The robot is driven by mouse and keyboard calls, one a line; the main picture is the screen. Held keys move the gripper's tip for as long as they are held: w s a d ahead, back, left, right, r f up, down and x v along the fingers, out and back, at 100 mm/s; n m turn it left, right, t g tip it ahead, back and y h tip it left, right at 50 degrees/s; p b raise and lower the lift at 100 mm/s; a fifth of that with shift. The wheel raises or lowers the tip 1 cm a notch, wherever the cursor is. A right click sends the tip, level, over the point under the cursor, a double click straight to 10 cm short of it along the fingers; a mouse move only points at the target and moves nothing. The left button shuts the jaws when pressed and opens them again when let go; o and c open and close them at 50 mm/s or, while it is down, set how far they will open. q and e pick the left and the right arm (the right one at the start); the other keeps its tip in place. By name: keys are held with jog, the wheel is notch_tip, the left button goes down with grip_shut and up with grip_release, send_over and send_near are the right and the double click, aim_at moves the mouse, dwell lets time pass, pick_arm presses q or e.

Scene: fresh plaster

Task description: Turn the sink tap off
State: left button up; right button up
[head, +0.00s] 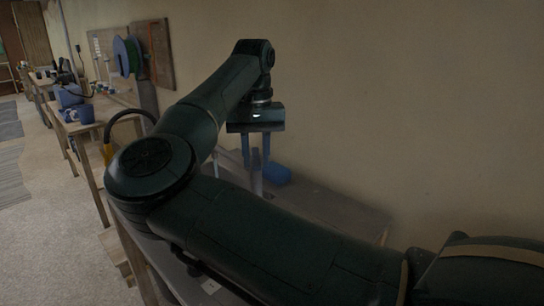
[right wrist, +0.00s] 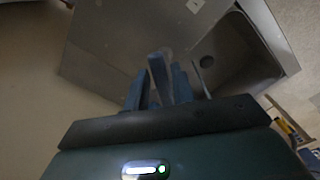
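My right gripper (head: 256,164) points down over the sink counter, its two blue fingers apart. In the right wrist view the fingers (right wrist: 159,88) stand on either side of a grey upright bar, which looks like the sink tap (right wrist: 158,72). In the head view a pale upright piece of the tap (head: 256,181) shows below and between the fingers. I cannot tell whether either finger touches it. The tap's lever and any water are not clear. The steel sink basin (right wrist: 245,48) with its round drain lies right of the tap in the wrist view. My left gripper is out of view.
A blue object (head: 277,173) lies behind the gripper near the wall. The grey counter (head: 335,208) runs along the plaster wall, partly hidden by my right arm. Farther left are a bench with blue containers (head: 78,113) and a tool board with a spool. The left floor is open.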

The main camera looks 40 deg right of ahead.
aim_at(257, 161)
jog(key=shift+o, duration=1)
